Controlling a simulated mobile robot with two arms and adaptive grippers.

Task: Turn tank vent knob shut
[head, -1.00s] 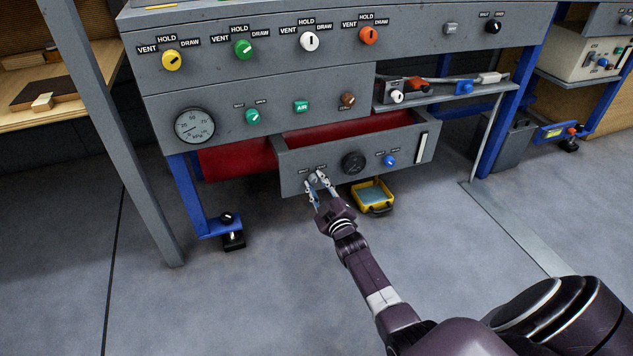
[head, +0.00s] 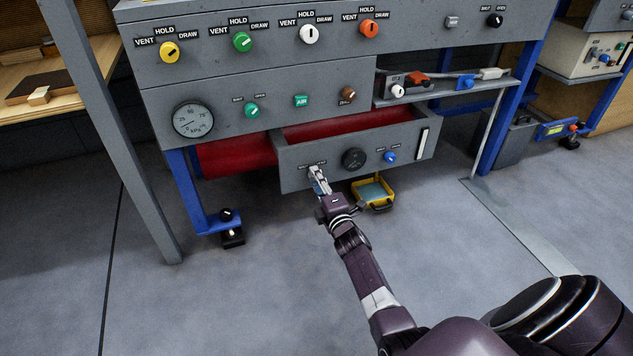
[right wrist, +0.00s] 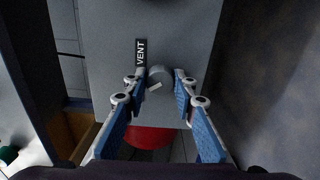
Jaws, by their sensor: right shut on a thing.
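The tank vent knob (right wrist: 160,75) is a small grey round knob with a white pointer mark, on a grey panel (head: 292,178) low on the bench. A "VENT" label (right wrist: 141,52) stands beside it in the right wrist view. My right gripper (head: 315,172) is shut on the knob, with one fingertip on each side; the right wrist view also shows its blue-padded fingers (right wrist: 161,82). The white mark lies slanted. In the head view the gripper hides the knob. My left gripper is not in view.
The panel also carries a black dial (head: 354,159) and a blue knob (head: 390,157). A yellow tray (head: 386,206) sits just below it on the floor. Blue bench legs (head: 190,195) stand at the left. The floor in front is open.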

